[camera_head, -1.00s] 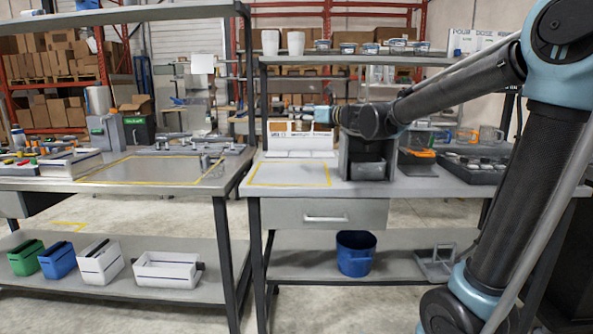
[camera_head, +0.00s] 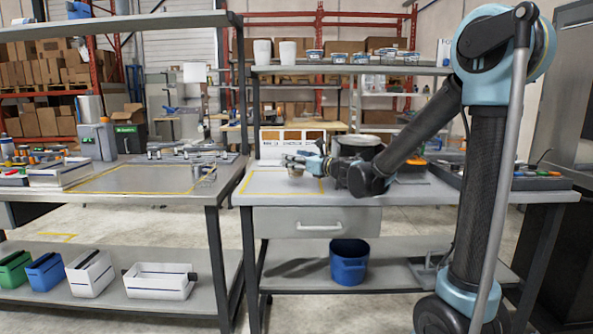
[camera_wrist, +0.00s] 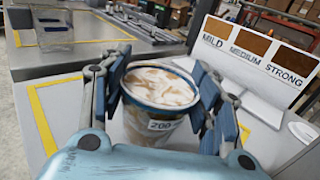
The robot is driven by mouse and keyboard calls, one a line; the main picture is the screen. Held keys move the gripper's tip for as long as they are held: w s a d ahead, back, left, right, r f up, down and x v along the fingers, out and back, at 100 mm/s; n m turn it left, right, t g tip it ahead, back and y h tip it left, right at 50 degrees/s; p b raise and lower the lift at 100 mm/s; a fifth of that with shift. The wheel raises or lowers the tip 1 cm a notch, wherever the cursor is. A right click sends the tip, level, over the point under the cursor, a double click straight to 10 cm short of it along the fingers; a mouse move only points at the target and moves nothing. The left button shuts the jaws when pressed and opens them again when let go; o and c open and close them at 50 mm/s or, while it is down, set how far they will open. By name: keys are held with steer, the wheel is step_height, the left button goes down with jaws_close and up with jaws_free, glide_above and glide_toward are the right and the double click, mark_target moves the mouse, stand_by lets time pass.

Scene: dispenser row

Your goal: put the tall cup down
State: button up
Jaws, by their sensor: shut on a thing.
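The cup (camera_wrist: 160,88) has a blue rim, a clear wall and a label reading 200. It holds a pale brown, frothy, marbled drink. My gripper (camera_wrist: 165,92) has its blue finger pads on both sides of the cup, shut on it. The cup looks about upright. In the head view my gripper (camera_head: 310,164) is low over the right table, with the cup (camera_head: 295,171) small at its left end. The yellow outlined area (camera_wrist: 43,118) lies around and below the cup; the cup's base is hidden, so I cannot tell whether it touches the tabletop.
A card marked MILD, MEDIUM, STRONG (camera_wrist: 255,57) stands to the right in the wrist view. A dark round container (camera_head: 358,147) stands behind my arm. A clear vessel (camera_wrist: 53,30) is on the left table. Outlined table space around the cup looks clear.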

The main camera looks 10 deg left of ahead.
steer(key=shift+f, duration=1.65)
steer(key=o, duration=1.3)
steer(key=shift+o, duration=0.2)
steer(key=shift+v, duration=3.8)
steer(key=shift+s, duration=0.1)
